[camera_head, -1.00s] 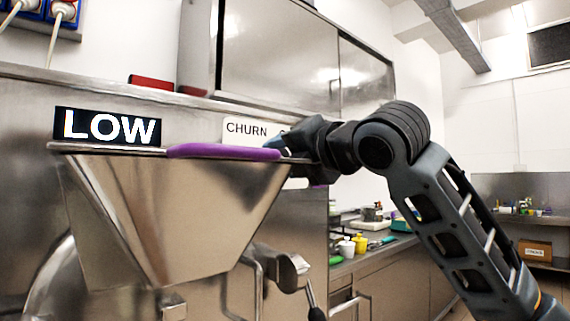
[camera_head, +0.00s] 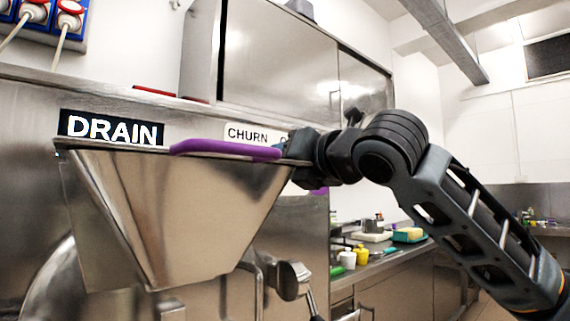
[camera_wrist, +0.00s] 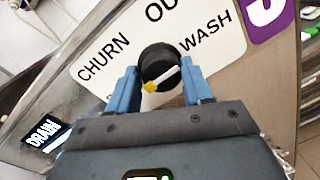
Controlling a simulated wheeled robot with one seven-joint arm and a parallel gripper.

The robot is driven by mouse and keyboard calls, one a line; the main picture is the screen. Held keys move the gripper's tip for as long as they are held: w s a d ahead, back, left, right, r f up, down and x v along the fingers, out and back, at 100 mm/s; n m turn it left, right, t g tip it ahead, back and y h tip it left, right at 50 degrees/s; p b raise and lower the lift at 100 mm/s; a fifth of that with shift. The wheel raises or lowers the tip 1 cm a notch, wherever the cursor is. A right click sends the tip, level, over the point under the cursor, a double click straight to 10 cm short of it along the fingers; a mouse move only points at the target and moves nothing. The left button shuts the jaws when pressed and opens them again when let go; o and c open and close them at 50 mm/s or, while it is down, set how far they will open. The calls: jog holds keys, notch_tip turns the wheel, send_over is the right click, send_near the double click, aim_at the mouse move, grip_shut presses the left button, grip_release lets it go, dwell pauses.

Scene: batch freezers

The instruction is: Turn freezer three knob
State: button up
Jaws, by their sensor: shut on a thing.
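The black knob (camera_wrist: 157,62) sits on a white label plate (camera_wrist: 205,45) in the wrist view. Its white pointer has a yellow tip aimed to the lower left, toward a mostly hidden word. CHURN, a partly cut-off "OU" and WASH are readable around it. My gripper (camera_wrist: 162,80) is shut on the knob, a blue finger on either side.
A steel hopper (camera_head: 170,210) with a purple-edged rim (camera_head: 225,149) stands close in front of the panel. A purple sign (camera_wrist: 263,18) is at the plate's upper right. A counter (camera_head: 385,258) with yellow and white containers lies behind my arm.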

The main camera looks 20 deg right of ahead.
jog(key=shift+w+d+f, duration=0.1)
jog(key=shift+w+f, duration=0.05)
jog(key=o, duration=1)
jog(key=v, duration=0.7)
jog(key=shift+s, duration=0.4)
